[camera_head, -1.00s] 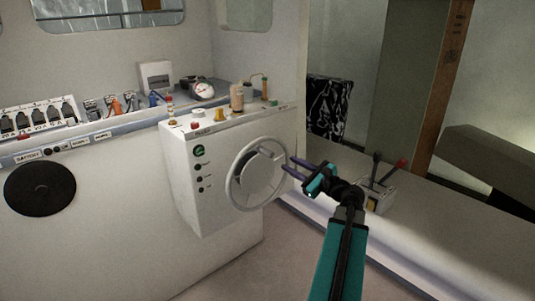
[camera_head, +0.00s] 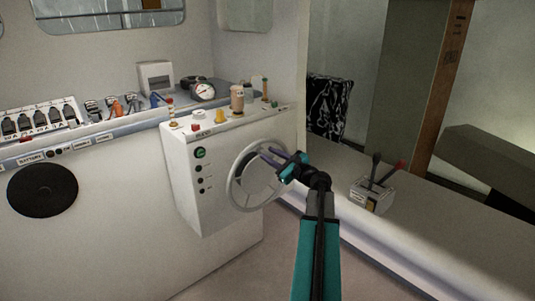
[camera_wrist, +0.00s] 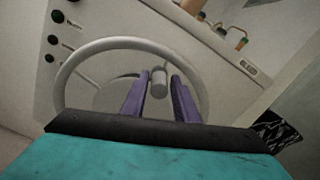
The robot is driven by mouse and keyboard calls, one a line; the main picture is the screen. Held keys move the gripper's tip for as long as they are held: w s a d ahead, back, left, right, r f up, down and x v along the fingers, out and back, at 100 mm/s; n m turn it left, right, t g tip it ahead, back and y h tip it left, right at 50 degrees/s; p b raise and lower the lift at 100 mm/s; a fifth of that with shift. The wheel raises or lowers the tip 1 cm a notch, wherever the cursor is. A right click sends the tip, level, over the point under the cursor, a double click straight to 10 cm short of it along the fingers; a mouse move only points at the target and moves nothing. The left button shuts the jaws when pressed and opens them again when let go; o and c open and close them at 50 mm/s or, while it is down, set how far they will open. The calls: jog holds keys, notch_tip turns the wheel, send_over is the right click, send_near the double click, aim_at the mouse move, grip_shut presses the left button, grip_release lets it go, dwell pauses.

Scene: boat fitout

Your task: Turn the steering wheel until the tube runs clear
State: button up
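The grey steering wheel (camera_head: 231,186) is on the front of a white console, with a round hub inside its rim. In the wrist view its rim (camera_wrist: 63,85) arcs around my fingers, and a short grey knob (camera_wrist: 159,82) stands up between them. My gripper (camera_head: 266,153) reaches the wheel's upper right part. Its two purple fingers (camera_wrist: 158,90) are apart, one on each side of the knob, with small gaps showing. A thin upright tube (camera_head: 265,88) seems to stand on the console top beside a tan bottle (camera_head: 237,98); its contents are too small to tell.
The white console (camera_head: 190,215) has a green-lit dial (camera_head: 200,152) and several dark knobs. A gauge (camera_head: 204,91) sits behind it. A lever box (camera_head: 370,196) stands on the bench to the right.

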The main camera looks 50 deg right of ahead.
jog(key=shift+w+d, duration=0.1)
jog(key=shift+w, duration=0.75)
grip_shut()
jog(key=shift+a, duration=0.2)
